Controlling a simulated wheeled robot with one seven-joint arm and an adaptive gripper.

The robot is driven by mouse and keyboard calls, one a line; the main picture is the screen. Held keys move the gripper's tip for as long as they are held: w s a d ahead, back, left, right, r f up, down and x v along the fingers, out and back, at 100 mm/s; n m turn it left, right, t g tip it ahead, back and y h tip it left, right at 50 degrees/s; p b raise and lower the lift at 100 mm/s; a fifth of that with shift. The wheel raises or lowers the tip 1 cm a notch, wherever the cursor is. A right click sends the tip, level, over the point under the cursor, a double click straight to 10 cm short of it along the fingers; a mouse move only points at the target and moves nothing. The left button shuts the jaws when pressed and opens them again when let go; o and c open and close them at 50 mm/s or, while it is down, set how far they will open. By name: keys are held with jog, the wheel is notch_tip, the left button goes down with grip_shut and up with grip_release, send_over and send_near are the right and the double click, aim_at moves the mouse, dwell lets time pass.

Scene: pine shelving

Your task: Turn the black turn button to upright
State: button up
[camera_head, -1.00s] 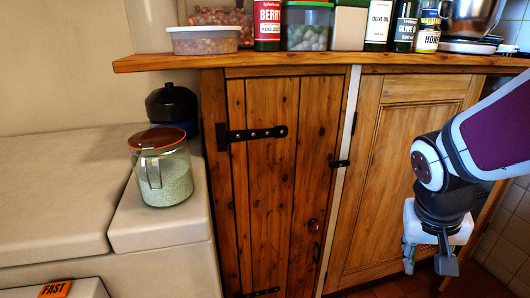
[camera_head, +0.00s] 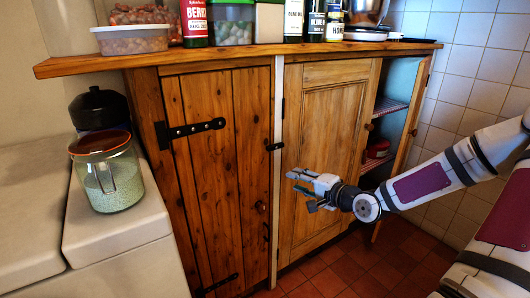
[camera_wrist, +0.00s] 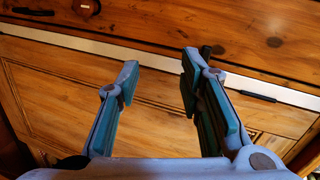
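The black turn button (camera_head: 274,146) lies horizontal across the pale strip between the plank door (camera_head: 222,150) and the panelled door (camera_head: 318,140). My gripper (camera_head: 296,182) is below and to the right of it, in front of the panelled door, with its fingers pointing left. In the wrist view my gripper (camera_wrist: 158,70) is open and empty, its two fingers well apart. I cannot make out the button clearly there; the right-hand finger may hide it.
A round knob (camera_head: 261,207) sits on the plank door below the button. The wooden counter (camera_head: 250,57) with jars and tubs overhangs above. A glass jar (camera_head: 107,172) stands on the ledge at left. Open shelves (camera_head: 390,105) are at right. Floor in front is clear.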

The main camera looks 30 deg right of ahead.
aim_at(277, 148)
notch_tip(277, 148, up, 4)
jog(key=d+m+t, duration=0.2)
jog(key=t, duration=0.1)
jog(key=shift+h, duration=0.4)
jog(key=w+b, duration=0.1)
jog(key=w, duration=0.3)
jog(key=w+b, duration=0.1)
jog(key=w, duration=0.4)
jog(key=w+b, duration=0.2)
jog(key=w, duration=0.2)
jog(key=shift+w+a+r, duration=0.15)
jog(key=shift+a+r, duration=0.05)
jog(key=shift+a, duration=0.05)
jog(key=shift+c, duration=0.5)
grip_shut()
